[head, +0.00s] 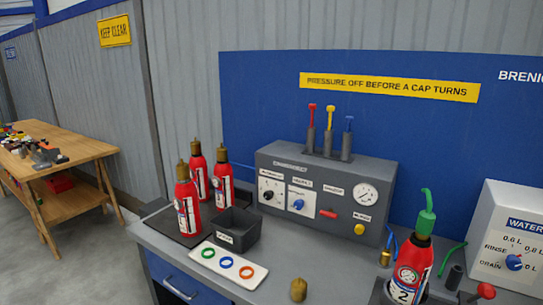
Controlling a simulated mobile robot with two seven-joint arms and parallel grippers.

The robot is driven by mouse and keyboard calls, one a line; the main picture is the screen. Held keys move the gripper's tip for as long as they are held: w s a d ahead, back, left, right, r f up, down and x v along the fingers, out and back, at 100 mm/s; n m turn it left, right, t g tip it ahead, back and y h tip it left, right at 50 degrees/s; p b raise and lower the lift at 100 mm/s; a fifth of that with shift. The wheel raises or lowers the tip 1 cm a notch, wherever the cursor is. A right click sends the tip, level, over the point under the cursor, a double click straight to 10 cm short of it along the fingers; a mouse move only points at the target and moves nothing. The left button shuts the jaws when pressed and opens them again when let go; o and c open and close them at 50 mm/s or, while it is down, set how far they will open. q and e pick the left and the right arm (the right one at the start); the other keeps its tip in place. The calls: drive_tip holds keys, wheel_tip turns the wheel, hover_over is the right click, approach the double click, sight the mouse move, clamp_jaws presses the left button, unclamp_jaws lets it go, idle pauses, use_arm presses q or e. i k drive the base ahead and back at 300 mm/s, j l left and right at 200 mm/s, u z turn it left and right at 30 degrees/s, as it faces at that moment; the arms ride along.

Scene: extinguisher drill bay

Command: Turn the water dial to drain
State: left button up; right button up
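The water dial (514,262) is a small blue knob on the sloped front of a white water box (500,215) at the right edge of the head view. The labels RINSE and DRAIN stand to its left, with DRAIN at the lower left, and litre marks stand above it. The knob's pointer is too small to tell which label it faces. The right part of the box is cut off by the picture edge. Neither of my grippers is in view.
A red extinguisher (410,268) with a green hose top stands left of the water box, near a red-knobbed part (486,291). A grey gauge panel (325,190), several red extinguishers (187,208), a dark bin (232,229) and a ring tray (228,265) share the bench.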

sight(514, 263)
drive_tip(key=z, duration=1.7)
drive_tip(key=i+l, duration=0.2)
drive_tip(key=l, duration=0.15)
drive_tip(key=i+l, duration=0.2)
drive_tip(key=l, duration=0.15)
drive_tip(key=i+l, duration=0.2)
drive_tip(key=l, duration=0.15)
drive_tip(key=i+l, duration=0.2)
drive_tip(key=l, duration=0.15)
drive_tip(key=i+l+u, duration=0.15)
drive_tip(key=u, duration=1.25)
